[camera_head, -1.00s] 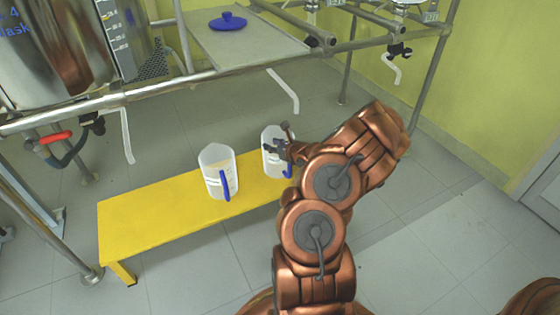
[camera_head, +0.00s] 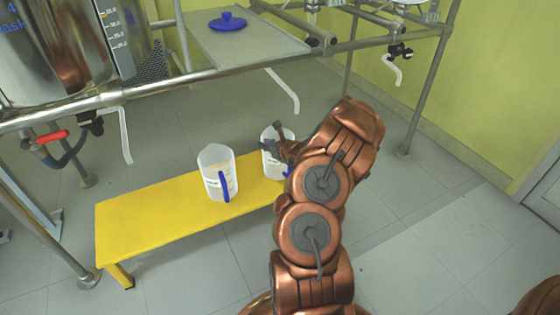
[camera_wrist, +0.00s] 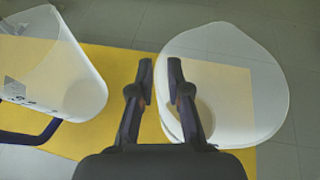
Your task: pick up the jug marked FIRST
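Two translucent white jugs with blue handles stand upright on the yellow bench (camera_head: 150,225). The left jug (camera_head: 213,160) is in full view; it also shows in the wrist view (camera_wrist: 50,75), at the left. The right jug (camera_head: 270,160) is partly hidden behind my arm; in the wrist view (camera_wrist: 240,90) its wide mouth fills the right side. Both carry small dark markings, too small to read, so I cannot tell which is FIRST. My gripper (camera_wrist: 160,75) is open and empty, above the right jug's near-left rim, with one finger on each side of that rim in the picture.
A steel frame with a rail (camera_head: 200,78) runs above and behind the bench, with hose ends hanging down. A tray (camera_head: 245,50) with a blue lid (camera_head: 228,21) sits on it. A steel vessel (camera_head: 55,50) is at upper left. The bench's left part is clear.

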